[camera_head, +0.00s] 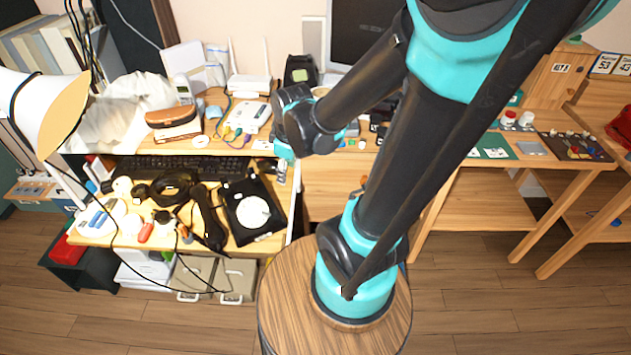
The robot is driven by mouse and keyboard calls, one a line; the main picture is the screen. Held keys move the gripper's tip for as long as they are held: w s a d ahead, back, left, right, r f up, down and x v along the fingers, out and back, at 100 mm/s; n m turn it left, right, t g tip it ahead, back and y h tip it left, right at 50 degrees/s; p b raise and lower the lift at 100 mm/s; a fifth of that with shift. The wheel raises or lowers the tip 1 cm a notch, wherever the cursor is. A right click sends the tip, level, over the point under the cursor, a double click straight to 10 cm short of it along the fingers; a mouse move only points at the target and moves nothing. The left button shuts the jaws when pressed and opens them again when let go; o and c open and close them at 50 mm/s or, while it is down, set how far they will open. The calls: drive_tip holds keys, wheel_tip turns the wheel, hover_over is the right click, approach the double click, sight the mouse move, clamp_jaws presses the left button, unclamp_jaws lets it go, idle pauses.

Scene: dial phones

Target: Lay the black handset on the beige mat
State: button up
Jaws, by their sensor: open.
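A black dial phone (240,190) with a round white dial (253,212) sits on the low pull-out shelf at the left. A long black handset (209,222) lies just left of it, close beside the phone. My gripper (282,178) hangs at the shelf's right edge, up and right of the phone. It is small in the picture and looks empty. It is open and apart from the handset. I cannot make out a beige mat with certainty.
Coiled black cable (172,186), a red-handled tool (146,232) and blue-handled tools (98,220) crowd the shelf. A keyboard (180,166) lies behind. A white lamp (45,110) leans in from the left. The right-hand table holds a green mat (492,153) and small parts.

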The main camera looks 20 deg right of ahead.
drive_tip(key=s+d+f+m+t, duration=0.1)
drive_tip(key=s+d+m, duration=0.4)
drive_tip(key=m, duration=0.5)
drive_tip(key=shift+s+d+f+m+h, duration=0.3)
drive_tip(key=shift+d+f+m, duration=0.1)
drive_tip(key=shift+d, duration=0.45)
